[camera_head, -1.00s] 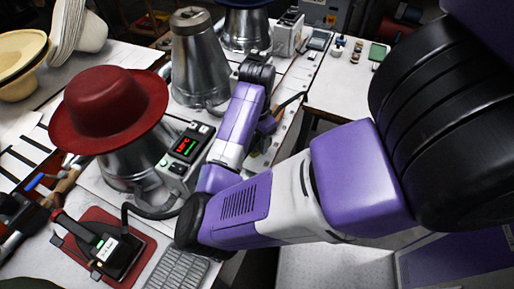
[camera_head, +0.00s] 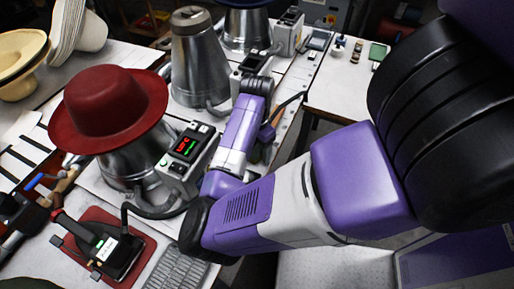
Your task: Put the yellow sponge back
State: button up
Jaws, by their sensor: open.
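I cannot make out a yellow sponge in this view. My arm reaches in from the right, bends at a low elbow beside the red-hat press, and its forearm rises to a black wrist near the middle of the bench. My gripper does not show; the forearm and wrist hide what lies beyond them. A small brownish-orange thing (camera_head: 267,132) shows partly behind the forearm, too covered to identify.
A red hat (camera_head: 108,105) sits on a metal press beside a control box (camera_head: 187,150). A metal cone (camera_head: 197,60) stands behind. A black iron (camera_head: 112,250) rests on a red mat (camera_head: 88,219). A green pad (camera_head: 379,51) lies on the right table (camera_head: 345,90).

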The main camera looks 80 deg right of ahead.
aim_at(257, 147)
notch_tip(257, 147, up, 12)
jog(key=shift+r+p, duration=0.2)
jog(key=shift+p, duration=0.1)
dwell(0.3)
jog(key=shift+d, duration=0.15)
dwell(0.4)
